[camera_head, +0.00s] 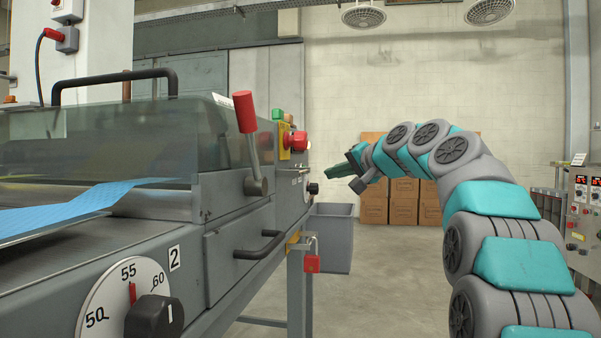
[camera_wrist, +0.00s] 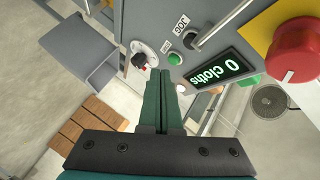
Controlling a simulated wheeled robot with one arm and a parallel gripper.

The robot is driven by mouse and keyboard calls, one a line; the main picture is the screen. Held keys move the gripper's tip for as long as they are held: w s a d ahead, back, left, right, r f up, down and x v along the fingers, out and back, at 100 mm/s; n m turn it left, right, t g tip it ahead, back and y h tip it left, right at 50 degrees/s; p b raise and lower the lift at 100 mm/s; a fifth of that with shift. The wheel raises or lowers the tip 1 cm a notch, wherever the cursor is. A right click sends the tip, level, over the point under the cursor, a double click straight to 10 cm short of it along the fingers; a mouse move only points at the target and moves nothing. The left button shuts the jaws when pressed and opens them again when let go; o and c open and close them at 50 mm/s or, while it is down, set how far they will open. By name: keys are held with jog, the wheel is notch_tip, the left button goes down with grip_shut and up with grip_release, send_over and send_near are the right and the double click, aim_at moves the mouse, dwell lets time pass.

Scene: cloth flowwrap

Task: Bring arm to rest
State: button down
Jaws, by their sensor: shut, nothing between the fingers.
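My gripper (camera_head: 341,170) is at the end of my teal and grey arm, stretched forward at the centre of the head view. It is beside the front end of the grey machine (camera_head: 226,260), to the right of its control panel. In the wrist view my gripper (camera_wrist: 164,80) has its two green fingers together with nothing between them. I cannot tell how far the tips are from the panel.
The machine carries a red-handled lever (camera_head: 246,115), a red button (camera_head: 299,141), a numbered dial (camera_head: 112,300) and blue cloth (camera_head: 95,198) under a clear cover. A grey bin (camera_head: 331,237) hangs at its end. Cardboard boxes (camera_head: 403,203) stand behind. Floor right of the machine is clear.

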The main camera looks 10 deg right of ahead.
jog(key=s+a+f+n+g+h+p, duration=0.1)
jog(key=s+a+f+g+h+p, duration=0.2)
jog(key=s+f, duration=0.8)
jog(key=s+a+f+n+g+p, duration=0.1)
jog(key=s+a+f+g, duration=0.3)
jog(key=s+f, duration=0.7)
jog(key=s+d+f+n+g+h+p, duration=0.1)
jog(key=s+d+f+g, duration=0.1)
jog(key=s+f, duration=0.4)
jog(key=s+d+f+n+g+h, duration=0.1)
jog(key=s+f, duration=0.6)
jog(key=s, duration=0.7)
jog(key=s+d+f+n+g+h+p, duration=0.1)
jog(key=s+f+g, duration=0.4)
jog(key=s, duration=0.6)
jog(key=shift+d+f+n+h+p, duration=0.35)
jog(key=shift+d+f+n+h, duration=0.2)
jog(key=shift+d+f, duration=0.4)
jog(key=shift+w+d+r, duration=0.1)
jog(key=shift+r, duration=0.05)
